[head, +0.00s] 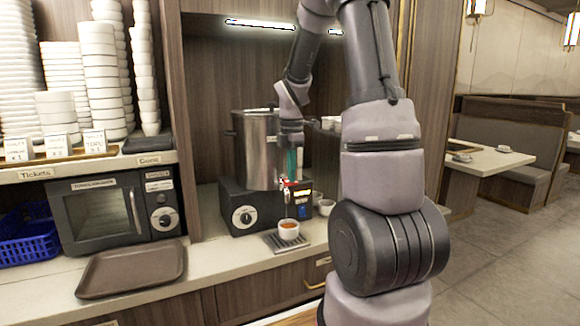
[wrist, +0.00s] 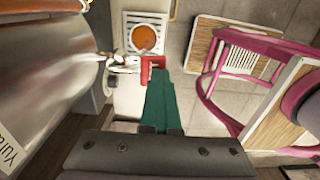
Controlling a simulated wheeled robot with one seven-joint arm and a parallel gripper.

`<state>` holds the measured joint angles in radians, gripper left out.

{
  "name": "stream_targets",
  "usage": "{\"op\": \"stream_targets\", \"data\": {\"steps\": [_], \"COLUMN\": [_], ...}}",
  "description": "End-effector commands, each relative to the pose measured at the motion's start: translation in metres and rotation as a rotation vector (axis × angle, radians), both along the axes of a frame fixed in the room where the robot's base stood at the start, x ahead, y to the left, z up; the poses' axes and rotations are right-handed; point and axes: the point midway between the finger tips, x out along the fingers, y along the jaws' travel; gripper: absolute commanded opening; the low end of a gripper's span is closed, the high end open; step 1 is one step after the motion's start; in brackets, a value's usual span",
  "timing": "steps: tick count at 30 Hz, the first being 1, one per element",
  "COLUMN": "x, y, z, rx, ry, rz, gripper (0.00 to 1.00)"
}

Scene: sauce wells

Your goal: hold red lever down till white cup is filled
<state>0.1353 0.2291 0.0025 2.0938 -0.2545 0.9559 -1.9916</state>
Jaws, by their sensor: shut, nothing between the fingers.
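The white cup (head: 289,234) stands upright on the drip tray (head: 273,244) under the dispenser tap, with orange-brown liquid inside. In the wrist view the liquid fills most of the round mouth of the cup (wrist: 130,50); its exact level is hard to tell. The red lever (head: 285,184) is on the front of the steel urn (head: 255,150); it also shows in the wrist view (wrist: 146,70). My gripper (head: 291,176) points down with its green fingers together and empty. Its tips (wrist: 161,80) are right at the lever, seemingly touching it. No stream is clearly visible.
A dark base with a dial (head: 246,216) supports the urn. A brown tray (head: 130,272) and a microwave (head: 115,210) are to the left on the counter. Stacked white dishes (head: 98,70) fill the shelf above. Pink-framed furniture (wrist: 212,95) shows on the wrist view's right.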

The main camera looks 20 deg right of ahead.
Motion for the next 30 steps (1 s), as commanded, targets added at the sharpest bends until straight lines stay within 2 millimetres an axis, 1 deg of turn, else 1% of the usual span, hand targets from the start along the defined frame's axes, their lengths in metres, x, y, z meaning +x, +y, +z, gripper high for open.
{"op": "stream_targets", "data": {"steps": [11,22,30], "x": [0.0,0.001,0.0], "y": [0.0,0.0,0.0], "z": [0.001,0.015,0.016], "rx": [0.0,0.0,0.0], "ry": [-0.001,-0.002,0.0], "rz": [0.001,0.0,0.0], "gripper": [0.0,0.0,0.0]}}
